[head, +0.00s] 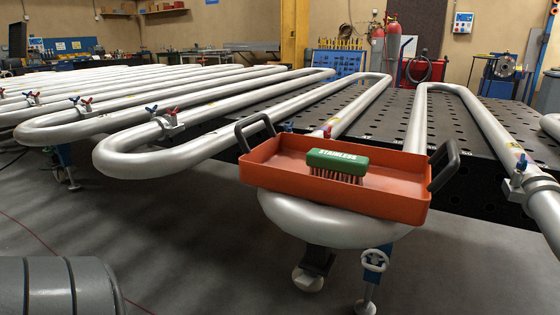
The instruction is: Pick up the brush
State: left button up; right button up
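The brush (337,162) has a green block marked "STAINLESS" and reddish-brown bristles pointing down. The tray has a dark handle at each end and sits over the bend of a silver pipe coil. Neither of my grippers shows in the head view.
Silver serpentine pipes (150,161) with red and blue valves fill the left and middle. A dark perforated table (400,116) lies behind the tray. Another pipe bend (470,100) stands to its right.

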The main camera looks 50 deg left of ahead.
aim_at(327, 163)
jog(key=u, duration=1.1)
